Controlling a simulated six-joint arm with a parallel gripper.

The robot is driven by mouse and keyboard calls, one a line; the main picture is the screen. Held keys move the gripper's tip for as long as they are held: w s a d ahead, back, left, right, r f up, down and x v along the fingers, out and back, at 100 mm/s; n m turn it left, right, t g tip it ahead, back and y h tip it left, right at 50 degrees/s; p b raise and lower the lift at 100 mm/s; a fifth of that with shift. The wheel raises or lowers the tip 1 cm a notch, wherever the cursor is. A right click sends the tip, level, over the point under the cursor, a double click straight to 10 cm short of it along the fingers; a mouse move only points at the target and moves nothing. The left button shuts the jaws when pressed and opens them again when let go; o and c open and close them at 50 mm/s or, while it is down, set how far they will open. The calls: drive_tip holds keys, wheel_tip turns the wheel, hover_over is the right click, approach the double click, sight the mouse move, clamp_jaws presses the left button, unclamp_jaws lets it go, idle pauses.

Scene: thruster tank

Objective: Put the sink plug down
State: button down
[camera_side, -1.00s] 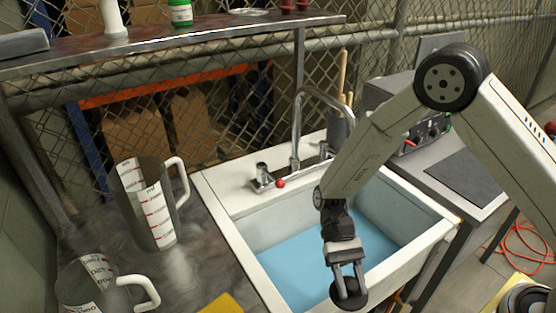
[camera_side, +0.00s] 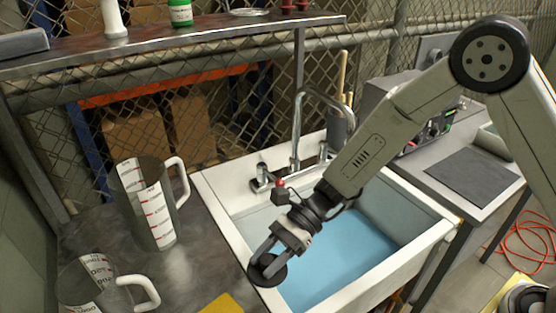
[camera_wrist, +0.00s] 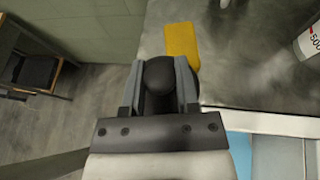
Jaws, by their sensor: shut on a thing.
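My gripper (camera_side: 266,256) is shut on the black sink plug (camera_side: 268,271). In the side view the plug is a dark disc held at the fingertips, over the front left rim of the sink. In the wrist view the plug's dark rounded body (camera_wrist: 158,85) sits between the two grey fingers. The white sink (camera_side: 330,291) holds blue water (camera_side: 345,250). I cannot tell the exact height of the plug above the rim.
A yellow sponge-like block (camera_side: 222,304) lies at the counter's front edge and also shows in the wrist view (camera_wrist: 181,44). Two measuring jugs (camera_side: 150,205) (camera_side: 95,285) stand on the metal counter (camera_side: 195,265). The faucet (camera_side: 296,135) rises behind the sink.

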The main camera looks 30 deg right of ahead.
drive_tip(key=shift+w+a+r+m+t, duration=0.35)
drive_tip(key=shift+w+m+t, duration=0.25)
drive_tip(key=shift+t, duration=0.1)
drive_tip(key=shift+w+f, duration=0.1)
drive_tip(key=shift+w+a+f, duration=0.2)
drive_tip(key=shift+w+a, duration=0.05)
drive_tip(key=shift+w, duration=0.15)
drive_tip(key=w+a+f, duration=0.2)
drive_tip(key=w, duration=0.1)
drive_tip(key=w+a+f, duration=0.2)
drive_tip(key=w+f, duration=0.1)
drive_tip(key=w+a+f, duration=0.2)
drive_tip(key=w, duration=0.1)
drive_tip(key=shift+w+f, duration=0.3)
drive_tip(key=shift+f, duration=0.1)
drive_tip(key=shift+w+a+f, duration=0.25)
drive_tip(key=shift+w+f, duration=0.2)
drive_tip(key=shift+f, duration=0.05)
